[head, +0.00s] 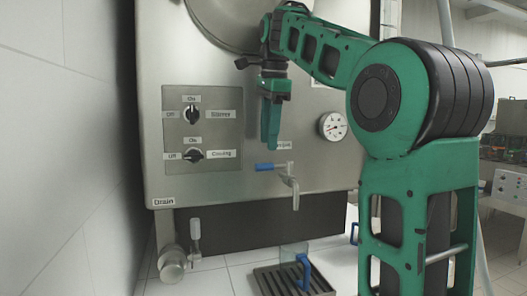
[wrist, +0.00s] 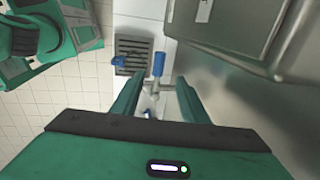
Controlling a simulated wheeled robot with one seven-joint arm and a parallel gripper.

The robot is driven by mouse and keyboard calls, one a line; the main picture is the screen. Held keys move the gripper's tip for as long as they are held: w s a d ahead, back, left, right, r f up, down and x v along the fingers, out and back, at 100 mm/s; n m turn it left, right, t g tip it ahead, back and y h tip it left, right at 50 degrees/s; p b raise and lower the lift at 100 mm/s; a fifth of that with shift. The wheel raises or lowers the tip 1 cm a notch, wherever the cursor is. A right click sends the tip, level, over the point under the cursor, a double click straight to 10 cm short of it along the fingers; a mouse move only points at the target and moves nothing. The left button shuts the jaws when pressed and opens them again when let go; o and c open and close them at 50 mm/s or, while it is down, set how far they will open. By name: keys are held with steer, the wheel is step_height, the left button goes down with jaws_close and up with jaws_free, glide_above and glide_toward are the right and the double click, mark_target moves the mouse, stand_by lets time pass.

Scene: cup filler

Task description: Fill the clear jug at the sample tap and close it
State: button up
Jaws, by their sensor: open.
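The sample tap (head: 293,188) sticks out of the steel tank's front, its spout pointing down. Its blue lever (head: 264,166) lies horizontal, pointing left; it also shows in the wrist view (wrist: 158,63). The clear jug (head: 293,248) with a blue handle (head: 303,272) stands on the drip grate (head: 270,284), below the spout. Its handle also shows in the wrist view (wrist: 118,61). I cannot tell any water level. My gripper (head: 270,148) points down just above the lever, apart from it. In the wrist view its two fingers (wrist: 157,92) are open and empty, with the tap between and beyond them.
Two switches, Stirrer (head: 191,114) and Cooling (head: 194,155), sit left of my gripper. A dial gauge (head: 333,126) is right of it. A drain valve (head: 172,265) is at lower left.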

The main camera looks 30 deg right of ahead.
mark_target(267, 164)
steer(key=shift+s+r, duration=0.25)
steer(key=shift+r, duration=0.75)
steer(key=shift+s+r, duration=0.25)
steer(key=shift+r, duration=0.7)
steer(key=shift+c, duration=0.4)
steer(key=f, duration=0.2)
steer(key=w+f, duration=0.1)
steer(key=f, duration=0.5)
steer(key=shift+w+d, duration=0.25)
steer(key=shift+w, duration=0.05)
steer(key=shift+w+a+f, duration=0.1)
steer(key=shift+w+f, duration=0.15)
steer(key=shift+f, duration=0.9)
steer(key=shift+w+d, duration=0.1)
steer(key=shift+d, duration=0.1)
steer(key=shift+c, duration=0.2)
